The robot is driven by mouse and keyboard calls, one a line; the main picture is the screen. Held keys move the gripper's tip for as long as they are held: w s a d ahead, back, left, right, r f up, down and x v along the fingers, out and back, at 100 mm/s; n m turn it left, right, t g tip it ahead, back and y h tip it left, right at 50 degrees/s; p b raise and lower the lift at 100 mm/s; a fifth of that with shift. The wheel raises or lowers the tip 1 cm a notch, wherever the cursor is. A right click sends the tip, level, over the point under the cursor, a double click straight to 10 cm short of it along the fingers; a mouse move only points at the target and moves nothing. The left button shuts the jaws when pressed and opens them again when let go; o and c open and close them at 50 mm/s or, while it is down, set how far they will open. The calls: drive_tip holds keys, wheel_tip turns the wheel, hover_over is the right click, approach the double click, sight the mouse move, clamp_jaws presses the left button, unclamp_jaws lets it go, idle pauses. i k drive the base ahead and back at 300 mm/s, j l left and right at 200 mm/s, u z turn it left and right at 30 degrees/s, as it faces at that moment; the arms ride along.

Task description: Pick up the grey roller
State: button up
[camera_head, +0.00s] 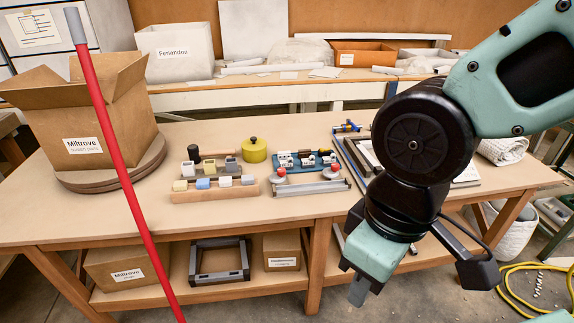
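A long grey bar (312,188) lies along the front of a blue tray on the workbench; it may be the grey roller, but it is too small to be sure. Two pale rounded pieces with red knobs sit near its ends. My gripper (358,291) hangs in front of the bench at lower right, pointing down, well apart from both. Only its side shows, so its opening is hidden. No held object is visible.
A red pole (121,170) crosses the left foreground. The workbench (110,217) bears a cardboard box (92,115), a yellow-green pot (254,150), a blue tray (304,160) and a wooden block holder (215,192). Frames lie at right. Bare tabletop runs along the front.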

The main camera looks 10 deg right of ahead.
sight(288, 164)
drive_tip(key=i+l+u, duration=0.15)
drive_tip(key=i, duration=0.3)
drive_tip(key=i+l+u, duration=0.1)
drive_tip(key=i, duration=0.35)
drive_tip(key=i+l+u, duration=0.15)
drive_tip(key=i, duration=0.25)
drive_tip(key=l, duration=0.1)
